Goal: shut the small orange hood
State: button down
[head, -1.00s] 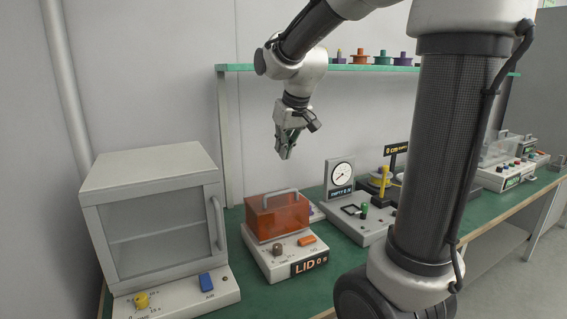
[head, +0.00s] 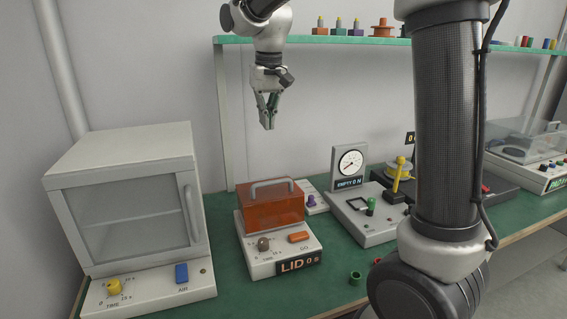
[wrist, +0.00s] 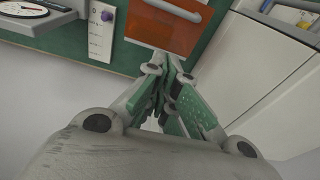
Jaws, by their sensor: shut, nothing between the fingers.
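The small orange hood (head: 272,209) is a see-through box with a grey handle (head: 272,184). It sits at the back of a pale base (head: 255,262) marked LID, and I see no clear gap beneath it. In the wrist view part of the orange hood (wrist: 160,38) and its handle show beyond the fingers. My gripper (head: 267,122) hangs in the air above the hood, apart from it, fingers pointing down. Its green-padded fingers (wrist: 166,75) are shut and empty. The hood's rear side is hidden.
A grey glass-fronted cabinet (head: 125,165) stands left of the hood. A gauge unit (head: 350,165) stands to the right. The base carries a brown knob (head: 263,244) and an orange button (head: 298,237). A green shelf (head: 330,40) runs behind.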

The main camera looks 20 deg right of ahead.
send_over(273, 192)
jog(key=w, duration=0.2)
jog(key=shift+m, duration=0.3)
notch_tip(273, 192, down, 12)
jog(key=shift+f, duration=0.1)
jog(key=shift+s+f, duration=0.35)
jog(key=shift+f, duration=0.15)
jog(key=shift+s+f, duration=0.65)
jog(key=shift+f, duration=0.1)
jog(key=shift+r, duration=0.1)
